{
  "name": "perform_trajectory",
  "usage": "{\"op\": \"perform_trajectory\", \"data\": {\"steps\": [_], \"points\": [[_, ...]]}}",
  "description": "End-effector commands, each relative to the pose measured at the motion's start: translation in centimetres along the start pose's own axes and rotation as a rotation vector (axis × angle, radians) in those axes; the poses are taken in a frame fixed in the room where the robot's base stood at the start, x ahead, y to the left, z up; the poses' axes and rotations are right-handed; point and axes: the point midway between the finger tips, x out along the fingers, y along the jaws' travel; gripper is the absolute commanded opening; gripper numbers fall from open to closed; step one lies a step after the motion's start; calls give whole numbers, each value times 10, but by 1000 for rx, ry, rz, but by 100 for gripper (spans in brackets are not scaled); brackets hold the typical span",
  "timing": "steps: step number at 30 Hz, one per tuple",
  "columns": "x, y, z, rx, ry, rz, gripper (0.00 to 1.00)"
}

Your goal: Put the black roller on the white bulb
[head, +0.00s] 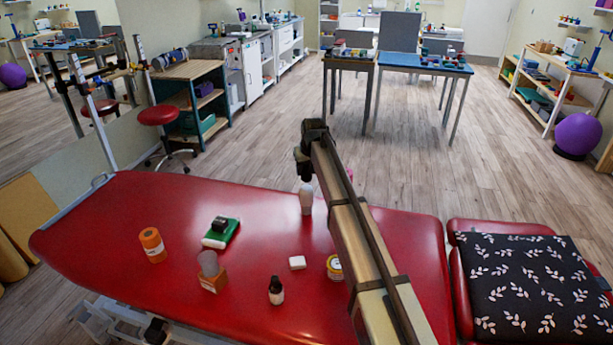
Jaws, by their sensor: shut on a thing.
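The white bulb (306,202) stands upright on the red treatment table, near its far edge and just left of my arm. My gripper (303,163) is above the white bulb, at the far end of my arm. It is shut on a small dark thing, which appears to be the black roller (302,172). The dark thing is hard to tell apart from the dark fingers. Whether it touches the bulb cannot be told from this view.
The table's left end is clear.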

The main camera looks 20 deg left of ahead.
Motion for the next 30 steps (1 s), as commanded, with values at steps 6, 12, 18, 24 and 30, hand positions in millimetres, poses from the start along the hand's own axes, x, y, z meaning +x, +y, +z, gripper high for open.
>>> {"op": "perform_trajectory", "data": {"steps": [6,12,18,24,30], "points": [[24,0,11,0,-1,0,12],[27,0,11,0,0,0,12],[29,0,12,0,-1,0,12],[30,0,12,0,-1,0,61],[29,0,12,0,-1,0,71]]}}
